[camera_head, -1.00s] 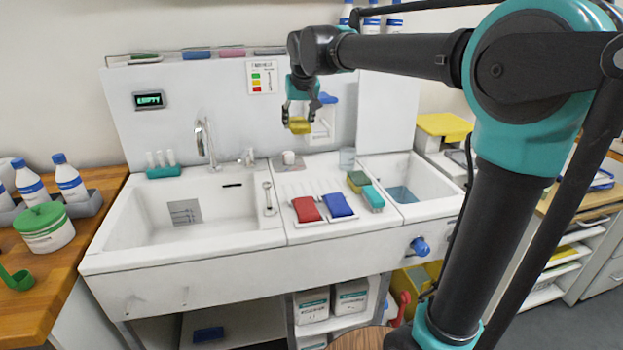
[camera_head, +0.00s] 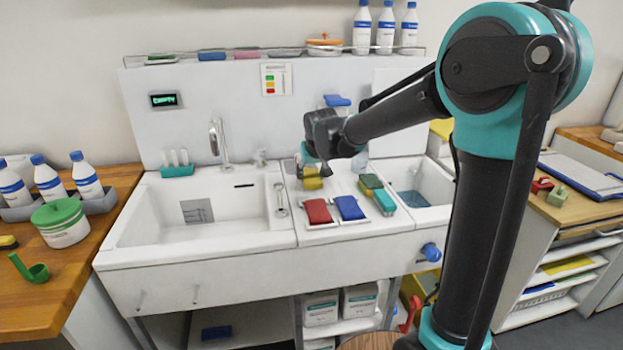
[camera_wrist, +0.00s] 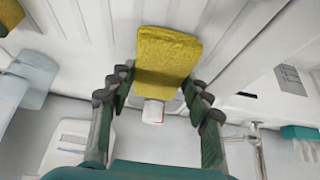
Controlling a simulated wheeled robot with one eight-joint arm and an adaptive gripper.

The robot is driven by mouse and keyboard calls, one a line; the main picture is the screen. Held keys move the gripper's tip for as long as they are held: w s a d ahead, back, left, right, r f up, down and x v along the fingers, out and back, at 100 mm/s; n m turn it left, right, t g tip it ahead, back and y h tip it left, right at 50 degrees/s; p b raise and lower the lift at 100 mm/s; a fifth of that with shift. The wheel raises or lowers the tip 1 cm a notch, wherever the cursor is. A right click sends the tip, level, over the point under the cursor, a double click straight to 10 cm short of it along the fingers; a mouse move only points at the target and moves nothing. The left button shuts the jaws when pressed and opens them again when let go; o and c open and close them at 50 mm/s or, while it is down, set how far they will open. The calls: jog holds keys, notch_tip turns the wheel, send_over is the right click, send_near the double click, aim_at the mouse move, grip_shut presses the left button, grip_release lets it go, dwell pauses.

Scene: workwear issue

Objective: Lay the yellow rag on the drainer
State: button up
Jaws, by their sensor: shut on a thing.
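The yellow rag (camera_wrist: 166,58) is a folded, flat, rough-textured piece held between my gripper's fingers (camera_wrist: 158,88) in the wrist view. In the head view the rag (camera_head: 312,182) shows just under my gripper (camera_head: 312,172), at the back of the white ribbed drainer (camera_head: 338,183). I cannot tell whether the rag touches the drainer. A red rag (camera_head: 317,211) and a blue rag (camera_head: 349,208) lie side by side near the drainer's front edge, in front of the held rag.
A green-and-yellow sponge (camera_head: 371,182) and a teal-topped one (camera_head: 384,201) lie right of the drainer. A sink basin (camera_head: 150,235) with a tap (camera_head: 217,143) is at left, a smaller basin (camera_head: 438,190) at right. A small white cup (camera_wrist: 153,112) stands behind the rag.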

jog(key=shift+f, duration=0.55)
jog(key=o, duration=1.2)
jog(key=shift+f, duration=0.1)
jog(key=shift+o, duration=0.2)
jog(key=v, duration=1.2)
